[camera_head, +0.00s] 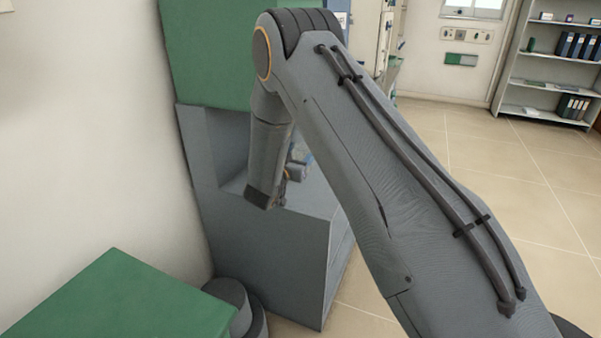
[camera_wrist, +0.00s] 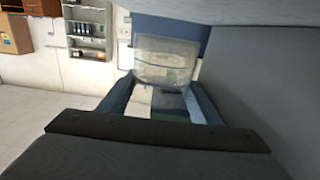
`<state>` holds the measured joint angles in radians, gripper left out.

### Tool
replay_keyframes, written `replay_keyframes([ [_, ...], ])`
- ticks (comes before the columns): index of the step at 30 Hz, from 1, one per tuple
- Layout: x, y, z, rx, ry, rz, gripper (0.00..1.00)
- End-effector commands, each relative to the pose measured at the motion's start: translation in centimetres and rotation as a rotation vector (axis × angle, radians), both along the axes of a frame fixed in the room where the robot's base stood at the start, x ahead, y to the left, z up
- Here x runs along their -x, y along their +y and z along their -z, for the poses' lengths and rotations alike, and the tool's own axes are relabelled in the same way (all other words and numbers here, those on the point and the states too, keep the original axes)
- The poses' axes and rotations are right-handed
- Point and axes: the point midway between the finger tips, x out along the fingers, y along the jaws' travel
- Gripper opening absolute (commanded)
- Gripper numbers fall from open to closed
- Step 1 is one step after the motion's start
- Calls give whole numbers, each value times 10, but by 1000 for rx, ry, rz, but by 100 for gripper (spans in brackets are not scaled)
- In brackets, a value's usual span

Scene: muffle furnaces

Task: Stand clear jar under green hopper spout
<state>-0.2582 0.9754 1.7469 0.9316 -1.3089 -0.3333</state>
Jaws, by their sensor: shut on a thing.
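The green hopper (camera_head: 210,55) stands above a grey stand (camera_head: 265,255) with an open recess, left of centre in the head view. Its spout is not visible. My arm reaches down into the recess and hides much of it. In the wrist view my gripper (camera_wrist: 164,84) is shut on a clear jar (camera_wrist: 166,58), held between its two bluish fingers. Grey surfaces lie close on the right and above in that view. In the head view the gripper and jar are mostly hidden behind my arm. I cannot tell whether the jar touches the recess floor.
A green-topped block (camera_head: 125,300) stands at the front left. A shelf (camera_head: 550,70) with binders is far off at the right and also shows in the wrist view (camera_wrist: 88,30). The tiled floor (camera_head: 490,165) right of the stand is clear.

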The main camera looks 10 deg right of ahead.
Motion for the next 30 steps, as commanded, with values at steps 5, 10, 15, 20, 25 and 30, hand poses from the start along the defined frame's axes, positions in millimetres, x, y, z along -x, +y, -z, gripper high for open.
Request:
replay_keyframes([
  [5,0,0,17,1,-2,0,32],
  [10,0,0,33,1,1,0,32],
  [15,0,0,54,1,0,-1,32],
  [20,0,0,55,0,-2,-1,32],
  [25,0,0,57,1,-2,-1,32],
  [30,0,0,58,0,-2,-1,76],
])
